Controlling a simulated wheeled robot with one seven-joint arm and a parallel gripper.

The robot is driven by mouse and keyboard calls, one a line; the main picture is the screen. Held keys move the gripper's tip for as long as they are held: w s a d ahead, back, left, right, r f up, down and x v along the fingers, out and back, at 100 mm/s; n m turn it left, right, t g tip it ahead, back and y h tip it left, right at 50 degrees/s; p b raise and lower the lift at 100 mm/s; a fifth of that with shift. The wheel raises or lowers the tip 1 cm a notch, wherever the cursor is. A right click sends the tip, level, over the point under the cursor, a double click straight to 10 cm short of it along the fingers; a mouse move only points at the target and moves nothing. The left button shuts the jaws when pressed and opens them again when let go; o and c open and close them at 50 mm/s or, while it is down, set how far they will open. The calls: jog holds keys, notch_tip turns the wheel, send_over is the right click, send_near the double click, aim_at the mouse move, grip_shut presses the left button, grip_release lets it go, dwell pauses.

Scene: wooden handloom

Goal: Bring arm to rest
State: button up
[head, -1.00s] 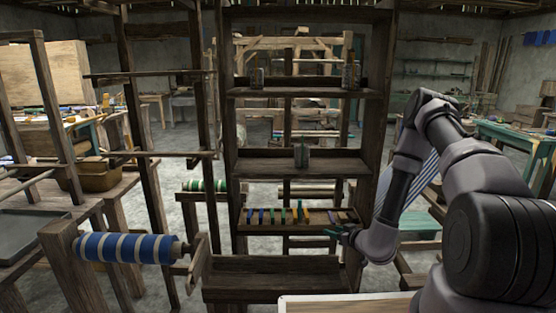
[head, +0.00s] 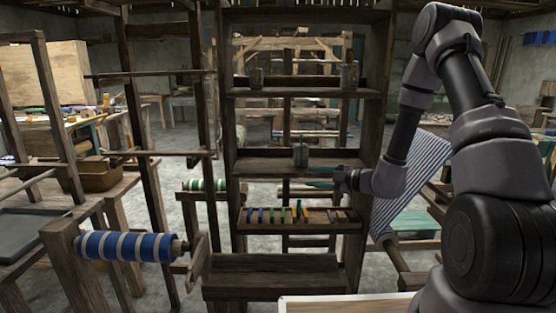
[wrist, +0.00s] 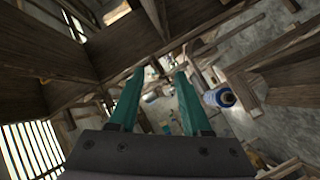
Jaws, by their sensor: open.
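My gripper (head: 318,179) is in front of the right part of the shelf unit (head: 309,87), at about the height of its middle shelf. In the wrist view its two teal fingers (wrist: 157,100) stand apart with nothing between them. My arm comes in from the right side of the head view, bent at a high elbow. The middle shelf holds one small bottle-like item (head: 300,155), left of the gripper and apart from it in the picture.
A lower shelf holds a row of several coloured pieces (head: 289,215). Two jars stand on the upper shelf, one (head: 256,77) left and one (head: 347,77) right. A blue-and-white roll (head: 125,246) is at the lower left. Striped cloth (head: 418,177) hangs behind my arm.

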jog(key=s+a+r+n+g+h, duration=0.1)
jog(key=s+r+n+g, duration=0.3)
jog(key=s+r+n, duration=0.7)
jog(key=s+r+n+g+h, duration=0.1)
jog(key=s+r+n+g, duration=0.45)
jog(key=n, duration=0.95)
jog(key=s+d+r+n+t+h, duration=0.7)
jog(key=s+d+r+n+h, duration=0.2)
jog(key=n, duration=1.1)
jog(key=s+d+r, duration=0.2)
jog(key=d, duration=0.2)
jog(key=shift+s+d+r, duration=0.3)
jog(key=shift+d+r, duration=0.05)
